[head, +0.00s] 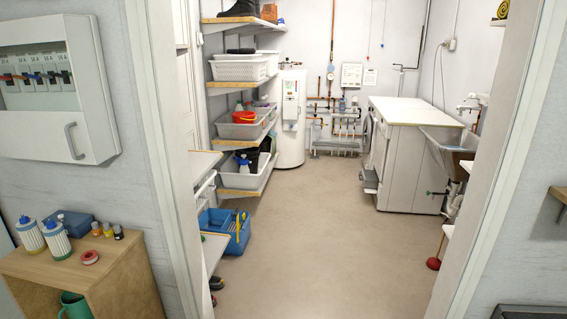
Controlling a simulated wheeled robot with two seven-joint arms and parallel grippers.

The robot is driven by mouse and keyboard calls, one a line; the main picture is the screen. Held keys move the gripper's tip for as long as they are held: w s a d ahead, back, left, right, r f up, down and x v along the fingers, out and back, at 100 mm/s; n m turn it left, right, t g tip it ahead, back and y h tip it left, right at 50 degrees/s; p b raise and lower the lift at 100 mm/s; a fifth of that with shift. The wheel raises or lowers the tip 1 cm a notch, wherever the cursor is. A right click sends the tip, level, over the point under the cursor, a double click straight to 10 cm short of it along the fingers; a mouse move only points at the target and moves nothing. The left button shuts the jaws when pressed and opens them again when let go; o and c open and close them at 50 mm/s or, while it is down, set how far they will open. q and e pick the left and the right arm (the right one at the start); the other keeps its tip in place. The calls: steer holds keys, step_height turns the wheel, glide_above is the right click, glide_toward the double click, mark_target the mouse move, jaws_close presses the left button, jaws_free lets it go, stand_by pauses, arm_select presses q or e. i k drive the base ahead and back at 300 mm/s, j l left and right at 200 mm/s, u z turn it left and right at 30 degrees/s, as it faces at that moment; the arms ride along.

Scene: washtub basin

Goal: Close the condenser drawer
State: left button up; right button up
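The white appliance block (412,165) stands far off through the doorway, right of centre, with a pale worktop (415,111) on it. A small grey drawer-like part (370,180) sticks out low from its left side, close to the floor. It looks like the condenser drawer, pulled out, but it is small and seen at an angle. Neither of my grippers is in view.
The doorway frame (500,150) bounds the way in. Beyond it the beige floor (315,240) is clear. Shelves with bins (240,130) and a blue caddy (226,230) line the left. A sink (452,145) and a red plunger (433,264) stand on the right.

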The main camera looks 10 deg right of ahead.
mark_target(370, 178)
steer(key=i+l+z, duration=0.3)
steer(key=i, duration=0.75)
steer(key=i+z, duration=0.3)
steer(key=i, duration=0.8)
steer(key=i+z, duration=0.1)
steer(key=i, duration=0.65)
steer(key=i+j, duration=0.15)
steer(key=i, duration=0.6)
steer(key=i+z, duration=0.15)
steer(key=i, duration=0.6)
steer(key=i+j+z, duration=0.3)
steer(key=i, duration=0.2)
steer(key=i+j+z, duration=0.15)
steer(key=z, duration=0.25)
steer(key=i+j+z, duration=0.25)
steer(key=z, duration=0.15)
steer(key=i, duration=0.05)
